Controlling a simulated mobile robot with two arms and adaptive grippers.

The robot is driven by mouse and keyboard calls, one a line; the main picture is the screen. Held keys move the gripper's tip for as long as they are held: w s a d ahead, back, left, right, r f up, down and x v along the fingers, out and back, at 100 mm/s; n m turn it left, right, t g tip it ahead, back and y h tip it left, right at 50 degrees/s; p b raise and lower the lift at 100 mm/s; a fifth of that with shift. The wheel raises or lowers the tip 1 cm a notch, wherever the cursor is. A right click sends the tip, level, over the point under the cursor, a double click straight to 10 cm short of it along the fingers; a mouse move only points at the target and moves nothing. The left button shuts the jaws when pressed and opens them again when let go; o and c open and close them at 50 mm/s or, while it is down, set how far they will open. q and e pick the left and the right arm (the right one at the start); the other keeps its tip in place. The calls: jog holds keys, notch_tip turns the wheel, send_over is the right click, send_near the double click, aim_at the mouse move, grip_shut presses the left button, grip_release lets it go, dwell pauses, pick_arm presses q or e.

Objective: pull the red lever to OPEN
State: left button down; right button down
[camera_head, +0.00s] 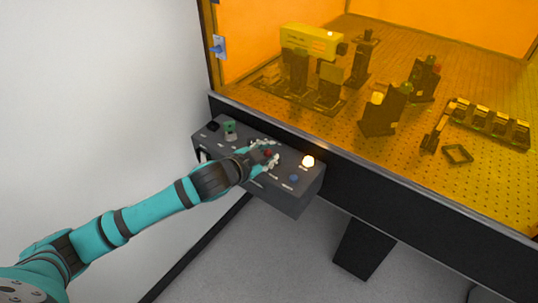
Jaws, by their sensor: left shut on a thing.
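A dark control box (289,200) sits at the front edge of the optical table. My left gripper (268,156) reaches in from the left and is over the middle of the box. It is shut on a small red part, which I take to be the red lever (268,153); the fingers hide most of it. The lever's exact position and the label beside it are too small to read. My right gripper is not in view.
The box also carries a green knob (230,127), a lit lamp (308,161) and a blue button (294,178). Behind it an orange enclosure (262,40) covers the table with optical mounts. A white wall is on the left.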

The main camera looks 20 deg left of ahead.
pick_arm(q)
jog(key=shift+w+a+r, duration=0.2)
jog(key=shift+r, duration=0.1)
jog(key=c, duration=1.5)
grip_release()
jog(key=o, duration=0.3)
jog(key=shift+s+f, duration=0.1)
jog(key=shift+f, duration=0.05)
jog(key=shift+o, duration=0.2)
jog(key=shift+s, duration=0.15)
jog(key=v, duration=1.1)
jog(key=shift+s+a, duration=0.25)
jog(key=shift+s, duration=0.05)
